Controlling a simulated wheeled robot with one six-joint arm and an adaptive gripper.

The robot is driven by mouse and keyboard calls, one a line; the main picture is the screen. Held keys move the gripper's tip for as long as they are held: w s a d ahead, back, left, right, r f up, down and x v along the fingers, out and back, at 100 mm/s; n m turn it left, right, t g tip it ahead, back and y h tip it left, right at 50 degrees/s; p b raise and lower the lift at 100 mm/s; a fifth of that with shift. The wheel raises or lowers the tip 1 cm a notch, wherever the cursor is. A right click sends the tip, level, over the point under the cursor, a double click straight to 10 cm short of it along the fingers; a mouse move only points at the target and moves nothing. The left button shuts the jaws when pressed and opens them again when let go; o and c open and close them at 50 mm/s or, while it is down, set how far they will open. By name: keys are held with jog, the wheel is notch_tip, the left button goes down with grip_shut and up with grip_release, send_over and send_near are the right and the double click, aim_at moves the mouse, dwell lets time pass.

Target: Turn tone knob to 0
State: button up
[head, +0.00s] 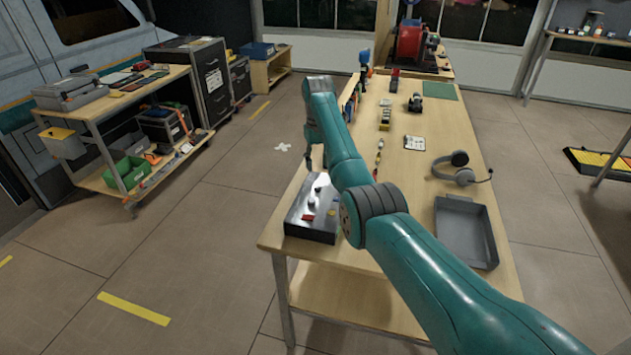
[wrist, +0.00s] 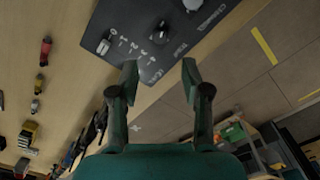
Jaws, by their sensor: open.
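The black control box (head: 297,222) sits on the near left corner of the wooden table. In the wrist view its panel (wrist: 132,22) carries small white labels, apparently LEVEL, TONE and CHANNEL, and a row of digits starting at 0. A dark round knob (wrist: 160,33) in the middle of the panel seems to be the tone knob; its pointer setting is too small to read. A light slider or lever (wrist: 103,47) stands by the 0. My gripper (wrist: 160,70) is open and empty, its fingertips over the panel's edge, apart from the knob. It also shows in the head view (head: 309,163).
A pale knob (wrist: 191,4) is near the tone knob. A headset (head: 459,168) and a grey tray (head: 465,236) lie on the table's right side. Small items line the table further back.

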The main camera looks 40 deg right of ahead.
aim_at(317, 187)
notch_tip(317, 187, down, 9)
jog(key=shift+f, duration=0.1)
dwell(0.3)
grip_shut()
